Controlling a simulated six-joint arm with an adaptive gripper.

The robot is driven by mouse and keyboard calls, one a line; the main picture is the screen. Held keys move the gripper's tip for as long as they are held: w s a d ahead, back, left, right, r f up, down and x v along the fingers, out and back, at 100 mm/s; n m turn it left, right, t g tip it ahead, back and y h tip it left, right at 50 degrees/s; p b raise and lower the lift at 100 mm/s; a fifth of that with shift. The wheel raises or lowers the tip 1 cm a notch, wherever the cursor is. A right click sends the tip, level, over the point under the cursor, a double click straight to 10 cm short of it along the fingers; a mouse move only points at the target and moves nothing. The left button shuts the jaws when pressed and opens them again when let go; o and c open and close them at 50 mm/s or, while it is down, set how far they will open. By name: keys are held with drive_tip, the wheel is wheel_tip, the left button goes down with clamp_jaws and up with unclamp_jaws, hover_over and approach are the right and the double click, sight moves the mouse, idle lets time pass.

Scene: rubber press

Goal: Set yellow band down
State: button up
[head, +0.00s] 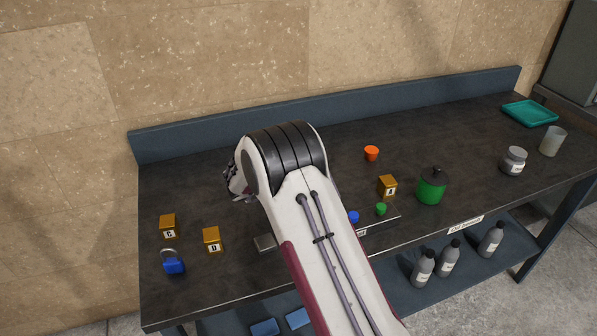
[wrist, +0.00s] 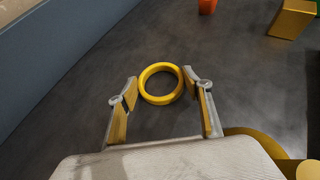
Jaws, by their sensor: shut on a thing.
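The yellow band (wrist: 148,96) is a plain ring in the wrist view, lying flat-on between the two fingertips of my gripper (wrist: 160,84). The fingers have yellow pads and close on the band from its left and right sides. The dark bench top (wrist: 75,105) shows through and around it. I cannot tell whether the band touches the bench or hangs just above it. In the head view my arm hides the band and most of the gripper.
An orange cup (head: 371,153), block A (head: 387,186) and a green canister (head: 432,188) stand right of my arm. Blocks C (head: 168,227) and D (head: 212,240) and a blue padlock (head: 173,263) are at left. A raised blue back edge (head: 350,103) borders the bench.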

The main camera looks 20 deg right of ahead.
drive_tip(key=shift+f, duration=0.1)
drive_tip(key=o, duration=0.9)
drive_tip(key=shift+o, duration=0.2)
drive_tip(key=shift+s+a+r, duration=0.15)
drive_tip(key=shift+a+r, duration=0.2)
drive_tip(key=v, duration=1.1)
drive_tip(key=shift+s, duration=0.1)
